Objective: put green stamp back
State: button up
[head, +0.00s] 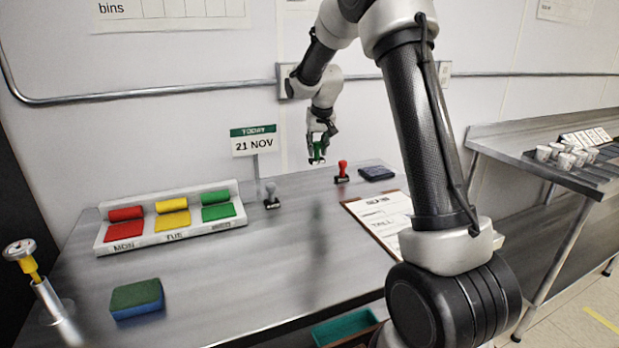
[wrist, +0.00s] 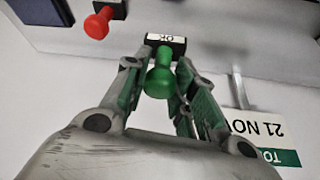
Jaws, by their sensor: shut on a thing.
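The green stamp (wrist: 160,80) is held between the fingers of my gripper (wrist: 165,85), its green knob toward the wrist camera and its black base with a white "OK" label beyond. In the head view, my gripper (head: 318,148) is shut on the green stamp (head: 318,155) and holds it above the steel table (head: 330,265), apart from the surface. The red stamp (head: 342,172) stands on the table to the right, and it also shows in the wrist view (wrist: 97,24). A grey stamp (head: 271,196) stands on the table to the left.
A dark ink pad (head: 376,173) lies beside the red stamp. A date sign (head: 254,141) reads 21 NOV. A clipboard (head: 380,219), a white tray of coloured pieces (head: 172,234) and a sponge (head: 137,299) lie on the table. The table's middle is clear.

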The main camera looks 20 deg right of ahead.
notch_tip(320, 180, down, 8)
jog(key=shift+f, duration=0.1)
jog(key=shift+f, duration=0.1)
dwell(0.3)
jog(key=o, duration=0.8)
jog(key=shift+o, duration=0.2)
